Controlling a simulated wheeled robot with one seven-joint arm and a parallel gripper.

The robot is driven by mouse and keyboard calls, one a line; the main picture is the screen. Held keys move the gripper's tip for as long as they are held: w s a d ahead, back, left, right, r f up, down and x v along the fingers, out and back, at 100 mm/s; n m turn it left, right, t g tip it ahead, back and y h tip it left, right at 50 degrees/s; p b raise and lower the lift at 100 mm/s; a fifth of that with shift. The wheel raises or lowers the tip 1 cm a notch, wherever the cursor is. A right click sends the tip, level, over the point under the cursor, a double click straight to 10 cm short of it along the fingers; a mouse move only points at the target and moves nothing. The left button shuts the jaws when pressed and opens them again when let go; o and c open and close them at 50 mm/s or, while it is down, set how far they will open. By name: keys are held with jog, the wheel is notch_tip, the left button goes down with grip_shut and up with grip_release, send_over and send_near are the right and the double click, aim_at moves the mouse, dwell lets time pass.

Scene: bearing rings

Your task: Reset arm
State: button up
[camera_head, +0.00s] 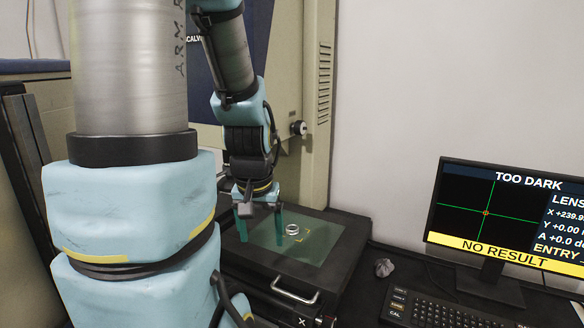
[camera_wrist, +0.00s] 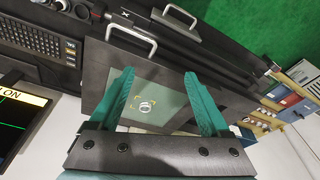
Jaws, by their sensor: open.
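A small silver bearing ring (camera_head: 292,230) lies on the greenish glass plate (camera_head: 318,243) of the measuring machine's stage. In the wrist view the ring (camera_wrist: 147,106) sits on the plate between and beyond my fingers, beside yellow corner marks. My gripper (camera_head: 260,220) has two teal fingers and hangs over the left part of the plate, left of the ring. In the wrist view my gripper (camera_wrist: 160,90) has its fingers spread wide with nothing between them. The ring is apart from both fingers.
A monitor (camera_head: 508,215) at right reads "TOO DARK" and "NO RESULT". A keyboard (camera_head: 435,312) stands before it, and a grey crumpled lump (camera_head: 384,267) lies near the stage. A metal handle (camera_head: 296,293) is on the stage front. The machine's housing rises behind my arm.

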notch_tip(320, 180, down, 10)
jog(key=s+b, duration=0.2)
jog(key=b, duration=0.8)
jog(key=shift+a+f+g, duration=0.15)
jog(key=shift+f+g, duration=0.1)
jog(key=shift+g, duration=0.15)
